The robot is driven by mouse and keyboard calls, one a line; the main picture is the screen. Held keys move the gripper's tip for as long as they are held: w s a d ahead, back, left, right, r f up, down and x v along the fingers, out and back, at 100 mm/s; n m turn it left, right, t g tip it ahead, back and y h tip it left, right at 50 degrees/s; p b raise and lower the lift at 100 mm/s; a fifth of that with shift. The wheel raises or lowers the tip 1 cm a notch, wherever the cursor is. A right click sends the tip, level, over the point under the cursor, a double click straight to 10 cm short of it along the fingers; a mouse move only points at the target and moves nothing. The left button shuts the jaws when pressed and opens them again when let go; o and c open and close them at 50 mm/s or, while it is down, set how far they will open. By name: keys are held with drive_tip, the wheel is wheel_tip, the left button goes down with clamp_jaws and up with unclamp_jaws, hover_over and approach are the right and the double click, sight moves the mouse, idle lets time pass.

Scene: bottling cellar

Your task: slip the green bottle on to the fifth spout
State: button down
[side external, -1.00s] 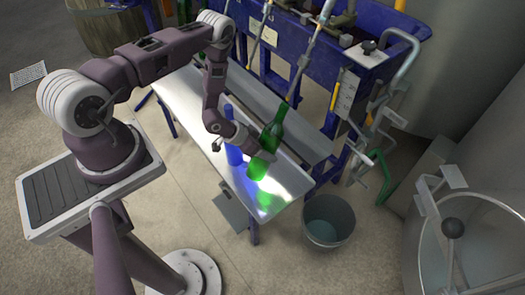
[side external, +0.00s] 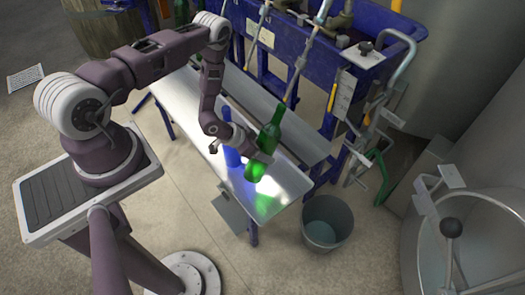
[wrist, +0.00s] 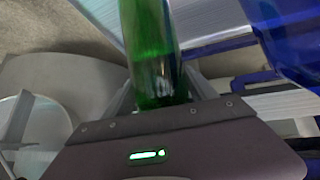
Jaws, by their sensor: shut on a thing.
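The green bottle (side external: 267,139) is upright with a slight tilt, its neck toward the upper right, above the metal bench. My gripper (side external: 260,157) is shut around its body. In the wrist view the green bottle (wrist: 152,45) stands between the fingers; its mouth is out of that picture. In the side view its mouth is just left of and below the lower tip of the nearest spout (side external: 298,72), apparently apart from it; I cannot tell the depth. Another spout (side external: 257,38) hangs farther back. I cannot tell the spouts' numbers.
A blue bottle (side external: 231,142) stands on the metal bench (side external: 290,181), close left of the green one; it also shows in the wrist view (wrist: 292,38). A bucket (side external: 328,224) stands on the floor at right.

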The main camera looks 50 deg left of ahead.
drive_tip(key=shift+w+a+r, duration=0.15)
drive_tip(key=shift+w+r, duration=0.05)
drive_tip(key=shift+r, duration=0.05)
drive_tip(key=shift+w+r, duration=1.35)
drive_tip(key=shift+r, duration=1.5)
drive_tip(key=shift+w+r, duration=1.3)
drive_tip(key=shift+r, duration=1.5)
drive_tip(key=shift+w+r, duration=1.35)
drive_tip(key=shift+r, duration=1.5)
drive_tip(key=w+f+t, duration=0.3)
drive_tip(key=w, duration=0.2)
drive_tip(key=shift+w+f+m, duration=0.3)
drive_tip(key=shift+w+f, duration=0.05)
drive_tip(key=shift+f, duration=0.05)
drive_tip(key=shift+s+f, duration=0.1)
drive_tip(key=shift+f, duration=0.85)
drive_tip(key=shift+c, duration=1.9)
unclamp_jaws()
drive_tip(key=shift+o, duration=0.9)
